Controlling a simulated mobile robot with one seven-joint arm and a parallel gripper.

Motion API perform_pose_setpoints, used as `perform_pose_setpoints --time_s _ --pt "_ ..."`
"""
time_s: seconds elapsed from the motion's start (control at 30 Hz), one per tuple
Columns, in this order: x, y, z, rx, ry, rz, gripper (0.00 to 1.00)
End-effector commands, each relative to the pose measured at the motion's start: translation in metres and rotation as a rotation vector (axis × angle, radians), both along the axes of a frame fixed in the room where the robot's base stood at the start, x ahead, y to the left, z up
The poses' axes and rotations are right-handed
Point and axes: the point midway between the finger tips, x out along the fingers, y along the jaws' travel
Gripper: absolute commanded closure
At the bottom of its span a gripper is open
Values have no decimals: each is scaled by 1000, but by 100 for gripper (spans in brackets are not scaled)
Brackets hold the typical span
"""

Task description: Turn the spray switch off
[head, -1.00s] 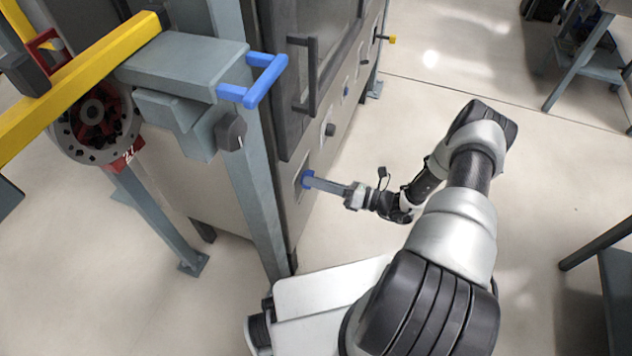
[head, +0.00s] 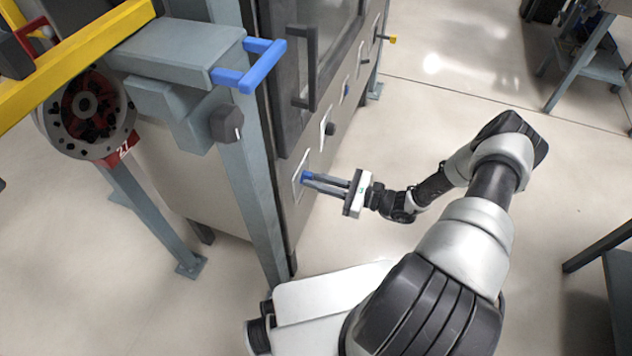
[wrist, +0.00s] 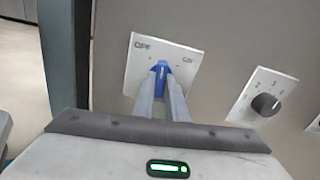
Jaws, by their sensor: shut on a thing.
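The spray switch is a small blue knob on a pale plate (wrist: 141,72) on the front of the grey cabinet. The plate reads OFF at its upper left and what looks like ON at its upper right. In the wrist view the blue knob (wrist: 161,69) shows between my fingertips, its pale mark pointing roughly upward, between the two labels. My gripper (wrist: 163,84) is shut on the knob. In the head view my gripper (head: 313,181) reaches from the right to the blue knob (head: 305,175), which the fingers partly hide.
A dark numbered dial (wrist: 266,104) is right of the switch in the wrist view. Further controls run along the cabinet front in the head view. A grey post (head: 252,190) and a blue handle (head: 262,70) stand left of the switch. Open floor (head: 400,130) lies to the right.

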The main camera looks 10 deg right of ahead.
Motion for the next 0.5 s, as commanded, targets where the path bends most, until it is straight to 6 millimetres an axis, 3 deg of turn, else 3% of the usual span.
perform_pose_setpoints --time_s 0.5 --pt "0 -1 0 -254 -382 -1 100"
